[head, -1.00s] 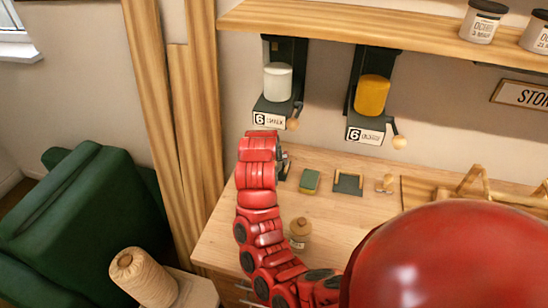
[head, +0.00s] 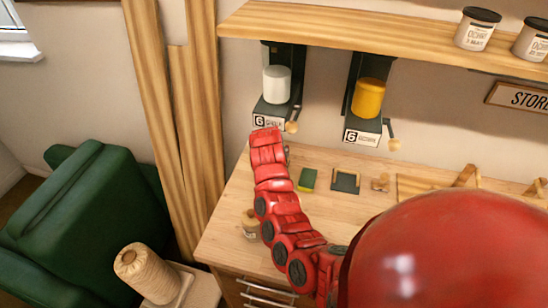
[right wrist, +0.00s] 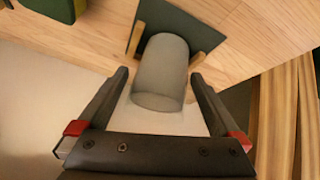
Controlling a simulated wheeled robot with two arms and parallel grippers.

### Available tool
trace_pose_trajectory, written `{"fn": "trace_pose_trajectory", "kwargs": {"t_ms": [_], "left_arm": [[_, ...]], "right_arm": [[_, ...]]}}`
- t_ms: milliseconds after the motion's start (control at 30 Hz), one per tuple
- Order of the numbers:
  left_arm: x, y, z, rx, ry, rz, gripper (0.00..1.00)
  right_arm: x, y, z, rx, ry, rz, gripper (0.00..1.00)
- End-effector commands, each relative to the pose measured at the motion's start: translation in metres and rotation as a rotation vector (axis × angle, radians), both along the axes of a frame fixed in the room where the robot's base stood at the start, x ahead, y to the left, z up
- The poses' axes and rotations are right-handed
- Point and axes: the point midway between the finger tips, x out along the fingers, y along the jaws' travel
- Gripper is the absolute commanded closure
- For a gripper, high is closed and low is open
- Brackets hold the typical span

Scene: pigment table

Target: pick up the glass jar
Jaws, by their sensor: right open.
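A grey, translucent-looking cylinder, which I take for the glass jar (right wrist: 160,75), shows in the right wrist view between and beyond the fingertips. It stands against a dark green plate (right wrist: 182,28) with a light wooden strip on each side. My right gripper (right wrist: 160,80) is open, one finger on each side of the jar in the picture; I see no contact. In the head view my red right arm reaches up to the table's back left; its gripper and this jar are hidden there. My left gripper is not in view.
A green block (head: 307,180), a dark stand (head: 346,181) and a small wooden piece (head: 380,183) stand to the right on the table. A small lidded jar (head: 250,224) is left of my arm. Wall dispensers hold white (head: 277,84) and yellow (head: 369,97) containers.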

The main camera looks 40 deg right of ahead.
Motion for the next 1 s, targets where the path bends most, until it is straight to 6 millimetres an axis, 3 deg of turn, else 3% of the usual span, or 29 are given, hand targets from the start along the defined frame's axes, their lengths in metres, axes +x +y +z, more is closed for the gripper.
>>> {"fn": "trace_pose_trajectory", "kwargs": {"t_ms": [233, 800, 1000], "left_arm": [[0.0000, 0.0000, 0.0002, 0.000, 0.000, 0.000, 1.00], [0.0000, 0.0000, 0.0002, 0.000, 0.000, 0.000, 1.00], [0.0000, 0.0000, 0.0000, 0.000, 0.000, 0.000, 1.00]], "right_arm": [[0.0004, 0.0000, -0.0017, 0.001, 0.000, 0.000, 0.00], [0.0001, -0.0004, -0.0014, 0.001, 0.001, 0.000, 1.00], [0.0000, -0.0003, -0.0014, 0.001, 0.001, 0.000, 1.00]]}}
